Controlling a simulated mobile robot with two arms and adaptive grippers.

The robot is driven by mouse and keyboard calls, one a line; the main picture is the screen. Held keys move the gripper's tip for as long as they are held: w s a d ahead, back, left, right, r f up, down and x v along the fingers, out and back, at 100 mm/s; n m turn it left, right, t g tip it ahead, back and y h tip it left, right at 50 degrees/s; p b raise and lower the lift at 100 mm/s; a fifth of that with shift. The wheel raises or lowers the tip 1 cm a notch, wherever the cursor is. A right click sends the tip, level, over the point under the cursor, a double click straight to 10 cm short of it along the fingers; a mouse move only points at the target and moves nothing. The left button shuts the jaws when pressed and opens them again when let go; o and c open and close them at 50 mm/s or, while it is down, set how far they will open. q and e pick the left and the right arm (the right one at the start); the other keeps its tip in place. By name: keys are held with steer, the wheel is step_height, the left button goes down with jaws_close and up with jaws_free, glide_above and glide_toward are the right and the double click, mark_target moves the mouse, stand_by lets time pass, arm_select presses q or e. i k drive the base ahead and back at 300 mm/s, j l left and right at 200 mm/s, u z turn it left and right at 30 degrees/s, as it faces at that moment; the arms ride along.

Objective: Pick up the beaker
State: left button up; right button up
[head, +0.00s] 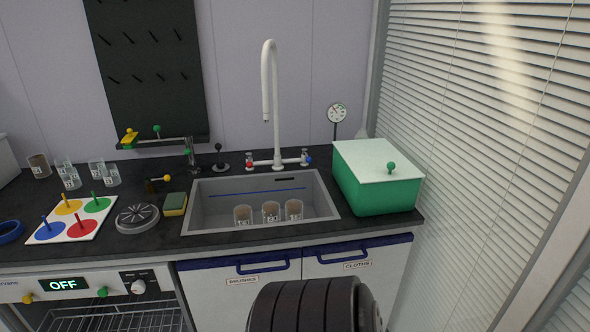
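Three small beakers with brownish contents or tint stand in a row inside the sink: a left beaker (243,215), a middle beaker (271,212) and a right beaker (294,209). Several clear beakers (70,176) stand at the back left of the counter. Which beaker the task means cannot be told. Neither of my grippers is in view. A black ribbed part of my own body shows at the bottom centre, in front of the cupboard and apart from the beakers.
The sink (200,208) is set in a dark counter (240,238) under a tall white tap (276,110). A green box with a pale lid (378,184) stands right. Blinds close off the right.

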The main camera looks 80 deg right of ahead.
mark_target(294, 206)
steer(key=l+z, duration=0.1)
steer(key=z, duration=2.25)
steer(key=k+l, duration=0.05)
steer(key=l, duration=0.05)
